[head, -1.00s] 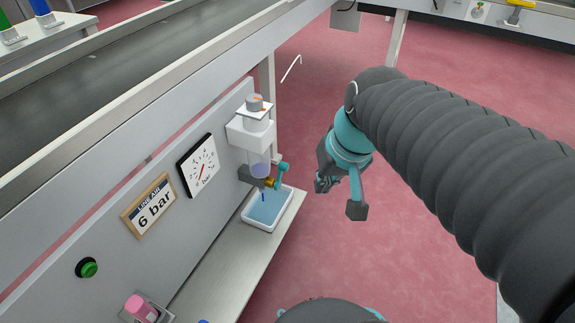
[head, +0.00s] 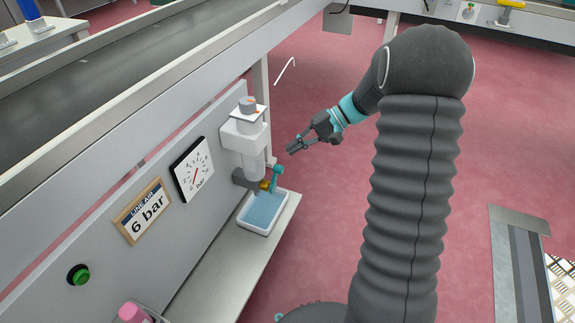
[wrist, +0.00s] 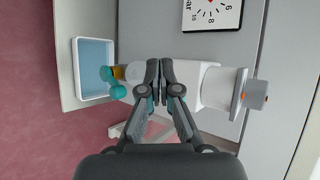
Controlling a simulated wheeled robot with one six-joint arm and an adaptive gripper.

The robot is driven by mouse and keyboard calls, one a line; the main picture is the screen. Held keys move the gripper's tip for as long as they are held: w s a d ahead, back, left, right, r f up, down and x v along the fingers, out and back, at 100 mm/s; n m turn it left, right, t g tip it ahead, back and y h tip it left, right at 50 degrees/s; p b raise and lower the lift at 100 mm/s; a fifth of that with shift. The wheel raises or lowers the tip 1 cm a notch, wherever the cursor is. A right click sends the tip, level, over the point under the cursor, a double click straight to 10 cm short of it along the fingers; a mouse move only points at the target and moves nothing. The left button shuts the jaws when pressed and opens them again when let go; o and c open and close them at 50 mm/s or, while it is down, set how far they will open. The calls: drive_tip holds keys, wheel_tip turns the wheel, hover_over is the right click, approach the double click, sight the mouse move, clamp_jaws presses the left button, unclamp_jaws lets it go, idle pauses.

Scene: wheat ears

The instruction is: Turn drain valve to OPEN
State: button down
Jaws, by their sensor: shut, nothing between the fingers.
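The drain valve is a brass piece (head: 265,186) with a teal handle (head: 277,171) under the filter bowl (head: 253,163). In the wrist view the teal handle (wrist: 113,84) and brass piece (wrist: 119,72) lie left of the fingers. I cannot read an OPEN mark. The bowl looks pale, and no stream shows below it. My gripper (head: 293,149) is in the air to the right of the filter unit, apart from it. In the wrist view its fingers (wrist: 160,70) are shut and empty, overlapping the white bowl in the picture.
A white tray (head: 244,220) with blue liquid stands under the valve on a metal shelf (head: 215,270). A gauge (head: 208,153), a "6 bar" sign (head: 124,212) and a green button (head: 78,275) are on the panel.

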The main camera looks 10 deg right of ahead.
sight(276, 179)
drive_tip(key=w+d+f+m+t+y, duration=0.2)
drive_tip(key=w+d+f+t+y, duration=0.25)
drive_tip(key=f, duration=0.55)
drive_tip(key=w+d+f+m+t+y, duration=0.1)
drive_tip(key=w+d+f+m+t, duration=0.15)
drive_tip(key=w+d+f, duration=0.5)
drive_tip(key=s+a+f, duration=0.1)
drive_tip(key=a, duration=1)
drive_tip(key=shift+a+f+p, duration=0.15)
drive_tip(key=shift+a+p, duration=0.05)
drive_tip(key=shift+p, duration=0.25)
drive_tip(key=shift+d+n, duration=0.15)
drive_tip(key=shift+n, duration=0.1)
